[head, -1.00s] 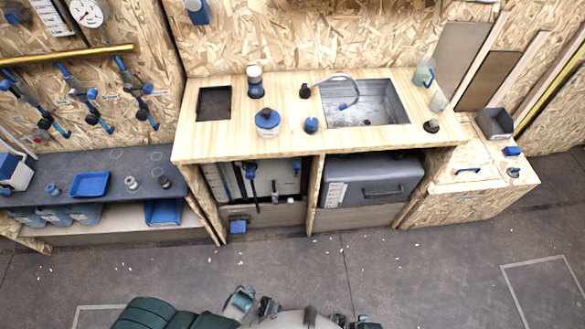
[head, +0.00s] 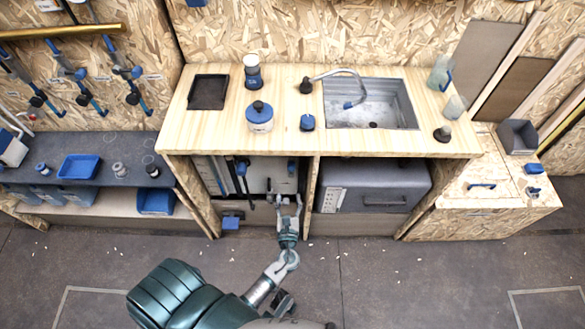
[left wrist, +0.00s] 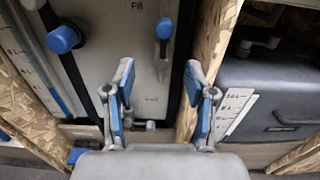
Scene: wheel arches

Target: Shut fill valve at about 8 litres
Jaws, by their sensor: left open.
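Under the counter is a pale panel (head: 265,178); it also shows in the left wrist view (left wrist: 120,70). A "Fill" label stands near the top there. A blue lever (left wrist: 165,27) hangs down from the top, right of the label. A round blue knob (left wrist: 62,40) sits by a dark pipe further left. A marked scale (left wrist: 25,65) with a blue strip stands at the far left; its numbers are too small to read. My left gripper (head: 285,198) is open and empty in front of the panel, below the lever; its fingers (left wrist: 164,85) straddle nothing. My right gripper is not in view.
Wooden uprights flank the bay. A grey box with a handle (head: 372,187) fills the bay to the right. The counter (head: 215,133) above holds a sink (head: 395,105), a blue-lidded jar (head: 260,118) and a dark tray. Open floor lies in front.

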